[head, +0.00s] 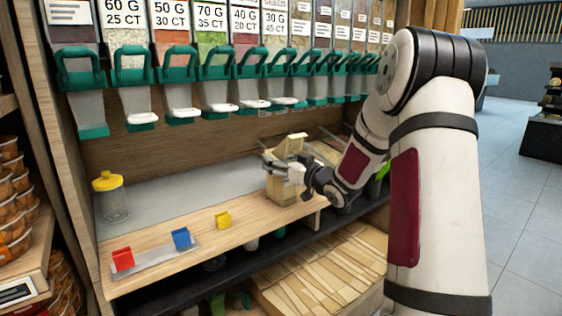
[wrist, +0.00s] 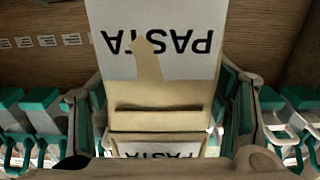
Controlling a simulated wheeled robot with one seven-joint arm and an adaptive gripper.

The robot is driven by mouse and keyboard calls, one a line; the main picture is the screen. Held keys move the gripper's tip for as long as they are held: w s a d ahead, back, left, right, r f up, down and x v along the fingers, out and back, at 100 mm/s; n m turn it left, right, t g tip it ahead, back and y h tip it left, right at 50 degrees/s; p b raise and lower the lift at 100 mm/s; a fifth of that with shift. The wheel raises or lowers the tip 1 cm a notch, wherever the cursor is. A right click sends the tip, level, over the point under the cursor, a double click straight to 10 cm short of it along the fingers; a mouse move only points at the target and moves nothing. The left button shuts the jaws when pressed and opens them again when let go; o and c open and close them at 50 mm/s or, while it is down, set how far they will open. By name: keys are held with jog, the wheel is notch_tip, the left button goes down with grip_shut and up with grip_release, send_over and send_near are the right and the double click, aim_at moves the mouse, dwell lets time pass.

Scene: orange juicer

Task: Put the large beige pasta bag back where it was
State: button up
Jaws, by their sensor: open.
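The large beige pasta bag (head: 283,187) stands upright on the wooden shelf in the head view, partly hidden by my gripper (head: 282,170). In the wrist view the bag (wrist: 160,95) fills the middle, with its white PASTA label upside down. My gripper (wrist: 163,88) is open, with one finger on each side of the bag. I cannot tell whether either finger touches it. A second PASTA label (wrist: 160,149) shows lower down in the wrist view; I cannot tell whether it belongs to another bag.
Dispensers with green handles (head: 201,65) hang above the shelf. A yellow-lidded jar (head: 112,197) stands at the left. Red (head: 122,258), blue (head: 181,238) and yellow (head: 223,219) clips sit near the front edge. The shelf left of the bag has free room.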

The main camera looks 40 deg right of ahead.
jog(key=shift+r, duration=0.1)
jog(key=shift+s, duration=0.25)
jog(key=s+p, duration=0.3)
jog(key=s, duration=0.9)
jog(key=s+a+g, duration=0.9)
jog(key=s+a, duration=0.5)
jog(key=s, duration=0.4)
jog(key=s+a+g, duration=0.8)
jog(key=s+a, duration=0.6)
jog(key=s, duration=0.4)
jog(key=shift+s+r+g+h, duration=0.3)
jog(key=shift+s+r+g, duration=0.05)
jog(key=shift+g, duration=0.05)
